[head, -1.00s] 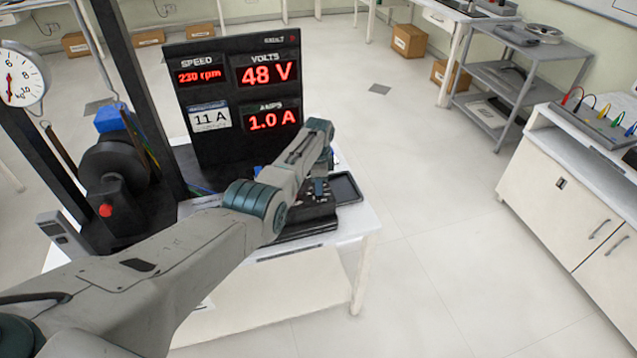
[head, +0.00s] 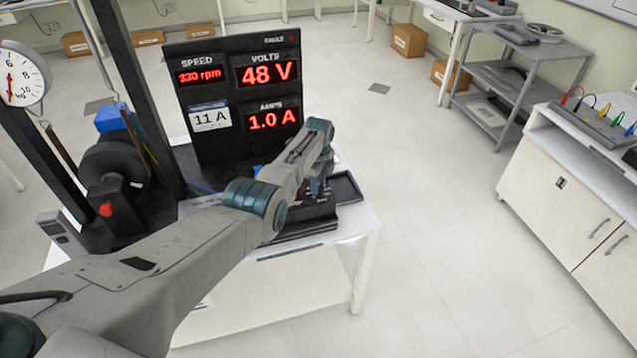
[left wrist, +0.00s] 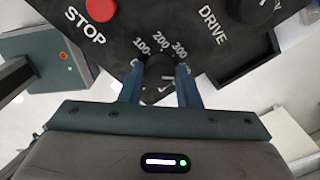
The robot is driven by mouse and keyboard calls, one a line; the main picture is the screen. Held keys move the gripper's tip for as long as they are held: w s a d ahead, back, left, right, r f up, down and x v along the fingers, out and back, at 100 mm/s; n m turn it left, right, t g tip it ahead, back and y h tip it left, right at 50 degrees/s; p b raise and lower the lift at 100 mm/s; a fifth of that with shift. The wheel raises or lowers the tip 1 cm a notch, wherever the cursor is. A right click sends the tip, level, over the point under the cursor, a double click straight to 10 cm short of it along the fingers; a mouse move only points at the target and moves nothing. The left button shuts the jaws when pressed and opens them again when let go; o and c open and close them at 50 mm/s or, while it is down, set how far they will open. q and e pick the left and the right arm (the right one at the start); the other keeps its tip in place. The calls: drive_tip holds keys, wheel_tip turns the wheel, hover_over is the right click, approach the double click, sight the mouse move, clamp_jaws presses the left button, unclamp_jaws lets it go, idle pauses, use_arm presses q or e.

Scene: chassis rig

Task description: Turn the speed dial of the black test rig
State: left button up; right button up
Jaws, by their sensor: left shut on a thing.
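The black test rig's display panel (head: 240,100) stands on the white bench and reads SPEED 330 rpm, 48 V, 1.0 A and 11 A. My left gripper (head: 318,188) reaches down to the low black control box (head: 305,228) in front of the panel. In the left wrist view, the two fingers of my left gripper (left wrist: 160,88) are shut on the dark speed dial (left wrist: 159,70). Its scale shows 100, 200 and 300. The dial's pointer is not clear. My right gripper is not in view.
A red STOP button (left wrist: 101,9) lies left of the dial, and a dark DRIVE knob (left wrist: 250,8) lies right of it. A black tray (head: 346,188) sits beside the control box. A motor (head: 112,165) and a round gauge (head: 20,75) stand at left.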

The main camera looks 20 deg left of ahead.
use_arm(q)
drive_tip(key=shift+w+r, duration=0.1)
drive_tip(key=shift+r, duration=0.05)
drive_tip(key=o, duration=1)
drive_tip(key=shift+r, duration=0.5)
wheel_tip(320, 180, up, 10)
drive_tip(key=shift+f+b, duration=0.15)
drive_tip(key=shift+b, duration=0.45)
